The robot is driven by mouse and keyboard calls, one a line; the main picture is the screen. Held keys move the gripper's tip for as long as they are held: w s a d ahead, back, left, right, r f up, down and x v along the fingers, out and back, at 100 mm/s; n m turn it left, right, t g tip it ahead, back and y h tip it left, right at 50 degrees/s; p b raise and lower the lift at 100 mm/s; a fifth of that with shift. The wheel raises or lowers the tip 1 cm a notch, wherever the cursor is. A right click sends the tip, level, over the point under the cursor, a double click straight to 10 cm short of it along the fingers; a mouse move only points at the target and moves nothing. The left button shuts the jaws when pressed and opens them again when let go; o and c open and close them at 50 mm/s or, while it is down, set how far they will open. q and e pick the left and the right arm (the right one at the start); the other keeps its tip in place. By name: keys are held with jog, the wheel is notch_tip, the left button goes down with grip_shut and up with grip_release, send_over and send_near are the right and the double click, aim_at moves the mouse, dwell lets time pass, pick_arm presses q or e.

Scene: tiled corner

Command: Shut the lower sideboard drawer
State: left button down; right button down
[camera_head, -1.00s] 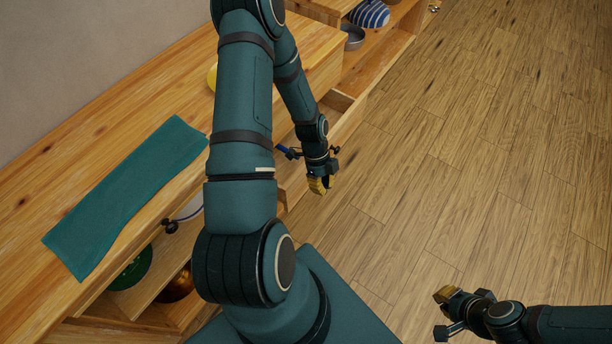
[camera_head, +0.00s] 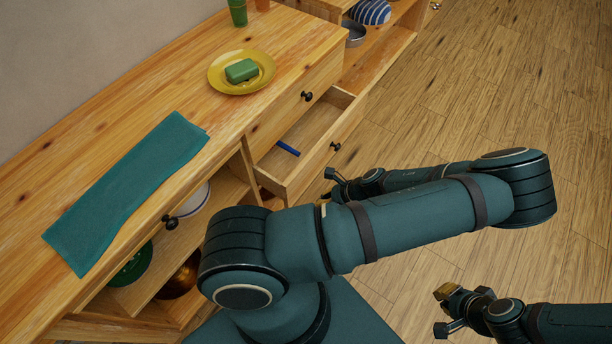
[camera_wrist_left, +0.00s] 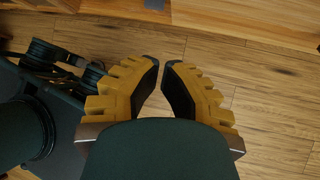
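The lower sideboard drawer (camera_head: 325,157) stands pulled out, with a dark knob (camera_head: 335,146) on its front and a blue object (camera_head: 288,148) inside. Its wooden edge appears to cross the top of the left wrist view (camera_wrist_left: 250,26). My left gripper is mostly hidden behind my own arm in the head view, just in front of the drawer's near end. In the left wrist view the left gripper (camera_wrist_left: 161,65) is empty, its yellow fingers apart with a narrow gap at the tips. My right gripper (camera_head: 446,310) is over the floor at lower right, away from the drawer; its opening is unclear.
The upper drawer (camera_head: 290,108) is shut. On the sideboard top (camera_head: 100,130) are a teal cloth (camera_head: 125,190), a yellow plate (camera_head: 220,80) with a green block (camera_head: 241,71), and a green cup (camera_head: 238,12). The wooden floor (camera_head: 470,110) at right is clear.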

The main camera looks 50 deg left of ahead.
pick_arm(q)
jog(key=w+r+t+y, duration=0.2)
jog(key=w+r, duration=0.2)
jog(key=w, duration=0.1)
jog(key=b, duration=0.3)
send_near(299, 177)
jog(key=x, duration=0.5)
jog(key=shift+f, duration=0.6)
jog(key=shift+a, duration=0.45)
jog(key=s+a+p, duration=0.1)
jog(key=s+a, duration=0.1)
jog(key=a, duration=0.7)
jog(key=shift+p, duration=0.3)
jog(key=shift+s+d, duration=0.1)
jog(key=shift+d, duration=0.05)
